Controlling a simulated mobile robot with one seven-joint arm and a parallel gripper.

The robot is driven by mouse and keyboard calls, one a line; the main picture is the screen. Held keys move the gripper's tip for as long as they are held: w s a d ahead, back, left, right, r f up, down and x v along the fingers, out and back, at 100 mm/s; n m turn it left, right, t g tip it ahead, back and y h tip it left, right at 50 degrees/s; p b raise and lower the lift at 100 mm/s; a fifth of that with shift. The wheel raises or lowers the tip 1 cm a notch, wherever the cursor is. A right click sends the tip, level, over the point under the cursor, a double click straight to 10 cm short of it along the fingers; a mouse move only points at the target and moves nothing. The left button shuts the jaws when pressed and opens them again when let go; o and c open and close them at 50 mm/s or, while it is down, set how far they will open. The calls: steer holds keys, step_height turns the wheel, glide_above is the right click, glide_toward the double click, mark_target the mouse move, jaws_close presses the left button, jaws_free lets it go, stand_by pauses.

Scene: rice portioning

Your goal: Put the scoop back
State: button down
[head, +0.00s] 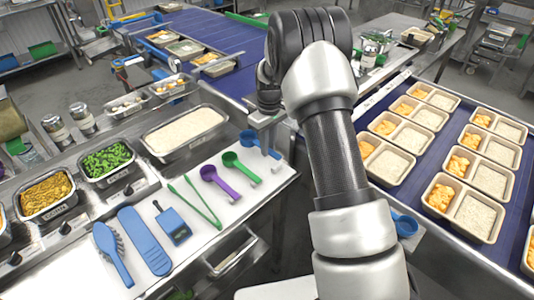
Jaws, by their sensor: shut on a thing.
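A blue scoop (249,138) is at the upper right end of the white board (236,211), beside the purple and green scoops. My gripper (266,138) points down at its handle and is shut on it. The scoop's cup shows to the left of the fingers, and a bit of blue handle shows to their right. I cannot tell whether the scoop touches the board. The purple scoop (209,173) and the green scoop (230,159) lie on the board to the left.
Filled trays (483,209) cover the right belt. A blue cup-like thing (404,226) is partly behind my arm.

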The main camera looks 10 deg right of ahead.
steer(key=shift+f, duration=1.75)
steer(key=shift+f, duration=0.15)
steer(key=c, duration=1.7)
jaws_free()
steer(key=shift+o, duration=0.2)
